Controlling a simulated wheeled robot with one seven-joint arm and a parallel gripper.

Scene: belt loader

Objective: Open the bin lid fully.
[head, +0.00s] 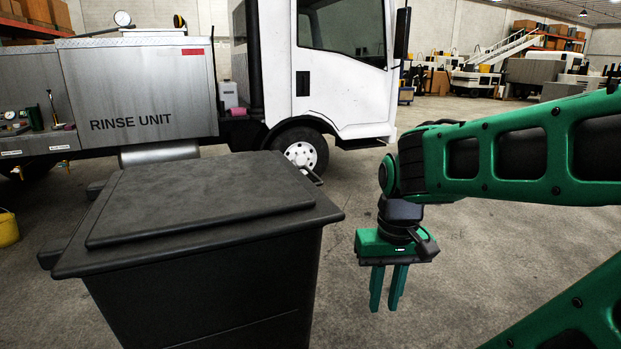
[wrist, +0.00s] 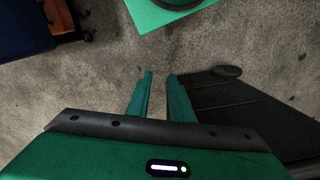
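A black bin (head: 215,290) stands at the left front in the head view. Its dark lid (head: 200,195) lies flat and closed on top, with a raised panel. A small handle shows at the lid's back right corner. My gripper (head: 387,290) hangs pointing down to the right of the bin, apart from it. Its two green fingers are a little apart with nothing between them. In the wrist view the fingers (wrist: 158,78) point over bare floor, and a dark ribbed surface (wrist: 245,105), which may be the bin's side, lies to their right.
A white truck (head: 345,60) with a metal rinse unit (head: 140,90) stands behind the bin. A yellow bucket (head: 8,230) is at the far left edge. The concrete floor (head: 470,260) around and behind my gripper is clear.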

